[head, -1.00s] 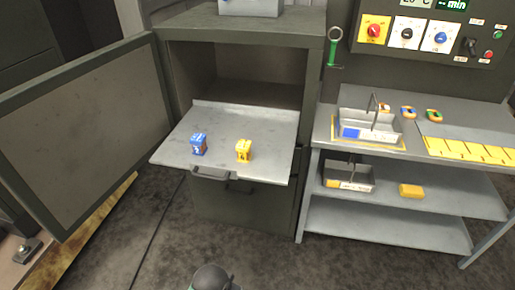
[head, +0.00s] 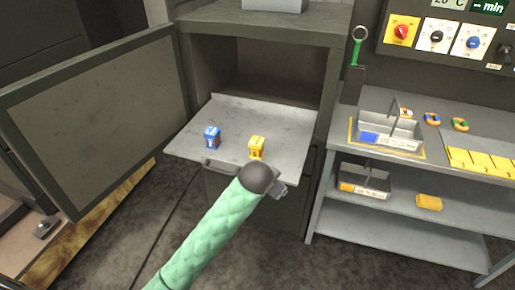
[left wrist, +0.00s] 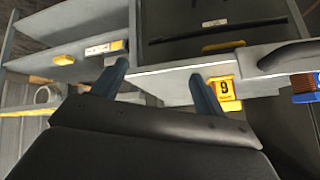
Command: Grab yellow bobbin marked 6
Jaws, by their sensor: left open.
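The yellow bobbin (head: 256,147) stands upright on the pulled-out grey shelf (head: 285,135) of the cabinet, near its front edge. In the left wrist view the yellow bobbin (left wrist: 224,93) shows a mark that reads like a 9; this view looks upside down, so it fits a 6. My left gripper (head: 279,190) is just in front of the shelf edge, apart from the bobbin. In the left wrist view my left gripper (left wrist: 160,85) has its fingers spread with nothing held; the right-hand finger partly overlaps the bobbin. My right gripper is not in view.
A blue bobbin (head: 212,137) stands left of the yellow one. The cabinet door (head: 100,120) is open on the left. On the right, a rack (head: 440,230) carries metal trays, several small coloured parts and a yellow block (head: 429,202). The shelf's back half is clear.

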